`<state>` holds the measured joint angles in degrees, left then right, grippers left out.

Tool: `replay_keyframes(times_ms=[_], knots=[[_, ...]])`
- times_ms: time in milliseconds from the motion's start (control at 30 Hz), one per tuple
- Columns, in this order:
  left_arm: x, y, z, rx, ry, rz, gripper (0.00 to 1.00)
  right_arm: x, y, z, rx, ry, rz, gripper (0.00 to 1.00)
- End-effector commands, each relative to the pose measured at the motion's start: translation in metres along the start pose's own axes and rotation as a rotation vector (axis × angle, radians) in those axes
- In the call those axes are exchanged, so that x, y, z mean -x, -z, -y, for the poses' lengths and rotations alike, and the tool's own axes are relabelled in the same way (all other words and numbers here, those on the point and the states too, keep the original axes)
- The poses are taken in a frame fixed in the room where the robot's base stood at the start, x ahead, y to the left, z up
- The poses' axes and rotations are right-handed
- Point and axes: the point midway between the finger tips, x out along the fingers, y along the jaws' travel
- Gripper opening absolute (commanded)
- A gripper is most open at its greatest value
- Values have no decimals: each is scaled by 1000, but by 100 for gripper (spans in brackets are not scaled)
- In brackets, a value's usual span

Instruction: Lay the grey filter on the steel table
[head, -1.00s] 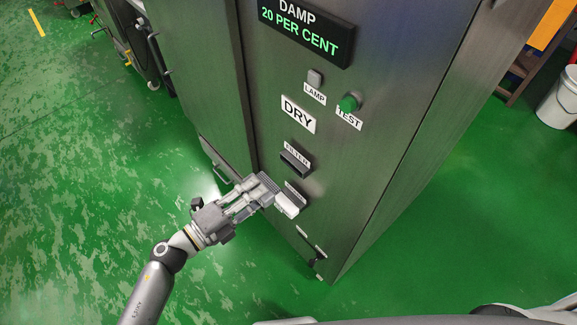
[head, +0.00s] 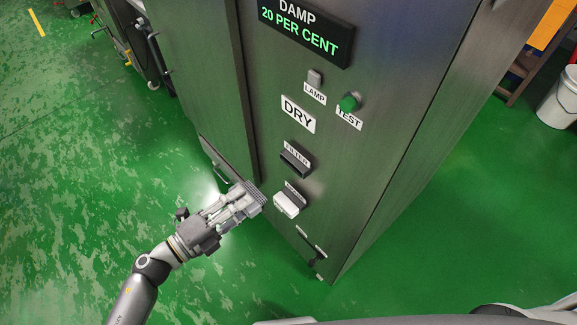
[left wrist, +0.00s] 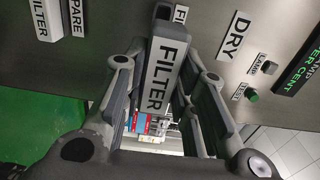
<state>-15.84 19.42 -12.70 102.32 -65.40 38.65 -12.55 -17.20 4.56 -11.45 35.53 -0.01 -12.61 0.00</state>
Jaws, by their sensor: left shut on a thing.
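My left gripper (head: 251,196) is in front of the lower part of the steel cabinet, to the left of its slots. It is shut on the grey filter, a dark grey block with a white FILTER label. The grey filter (left wrist: 165,75) shows between the fingers in the left wrist view. A white filter (head: 287,205) sits in the SPARE place on the cabinet; it also shows in the left wrist view (left wrist: 44,18). The dark FILTER slot (head: 295,164) is above it. I cannot make out the steel table. My right gripper is not in view.
The steel cabinet (head: 325,175) fills the middle, with a DAMP 20 PER CENT display (head: 305,32), a green TEST button (head: 349,102) and a LAMP switch (head: 314,78). A white bucket (head: 560,100) stands at the right.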

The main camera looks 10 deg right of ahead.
Motion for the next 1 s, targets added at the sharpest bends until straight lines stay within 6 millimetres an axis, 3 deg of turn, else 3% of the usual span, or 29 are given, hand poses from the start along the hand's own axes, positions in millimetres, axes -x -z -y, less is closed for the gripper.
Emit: replay_keyframes(times_ms=[567,767,1000], knots=[[0,2,4,0,2,28,0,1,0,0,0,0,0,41],[7,4,27,-8,9,200,0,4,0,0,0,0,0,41],[45,-9,75,-10,13,538,0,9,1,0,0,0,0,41]])
